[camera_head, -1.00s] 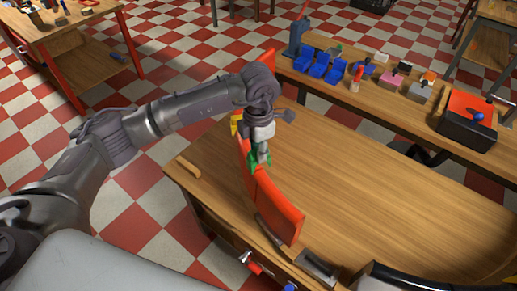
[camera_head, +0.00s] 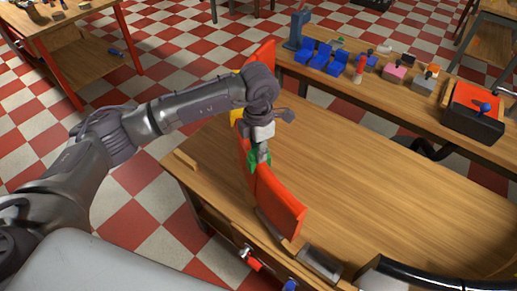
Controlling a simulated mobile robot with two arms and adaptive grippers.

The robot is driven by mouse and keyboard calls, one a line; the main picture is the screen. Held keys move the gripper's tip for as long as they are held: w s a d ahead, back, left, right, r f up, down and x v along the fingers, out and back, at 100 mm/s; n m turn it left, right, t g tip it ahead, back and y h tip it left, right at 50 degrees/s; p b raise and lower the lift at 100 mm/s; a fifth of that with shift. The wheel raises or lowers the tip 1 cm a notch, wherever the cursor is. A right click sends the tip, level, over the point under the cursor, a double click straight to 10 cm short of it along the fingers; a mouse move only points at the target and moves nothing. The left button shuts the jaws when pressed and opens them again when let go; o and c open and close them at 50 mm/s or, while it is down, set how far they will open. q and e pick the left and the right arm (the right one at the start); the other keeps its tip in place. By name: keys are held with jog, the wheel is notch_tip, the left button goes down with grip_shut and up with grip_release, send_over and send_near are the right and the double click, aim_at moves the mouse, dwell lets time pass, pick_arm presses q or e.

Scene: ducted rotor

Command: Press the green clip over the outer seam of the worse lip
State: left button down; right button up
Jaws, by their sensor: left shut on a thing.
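A curved orange-red lip (camera_head: 276,202) stands on edge near the left end of the wooden workbench (camera_head: 370,190). My left gripper (camera_head: 259,154) points down over the middle of the lip and is shut on the green clip (camera_head: 253,161). The clip is at the lip's seam, between its near and far parts. My gripper hides part of the clip, so I cannot tell whether it is pressed fully over the seam. A yellow piece (camera_head: 236,116) shows on the lip's far part, partly behind my wrist. My right gripper is not in view.
A second bench at the back holds blue bins (camera_head: 321,57), a red bottle (camera_head: 359,68) and a black box with an orange top (camera_head: 474,112). A small wooden block (camera_head: 186,160) lies at the bench's left edge. The bench right of the lip is clear.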

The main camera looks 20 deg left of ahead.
pick_arm(q)
jog(key=shift+f+b, duration=0.25)
jog(key=shift+b, duration=0.05)
jog(key=c, duration=0.9)
grip_release()
jog(key=shift+r, duration=0.1)
notch_tip(320, 180, up, 12)
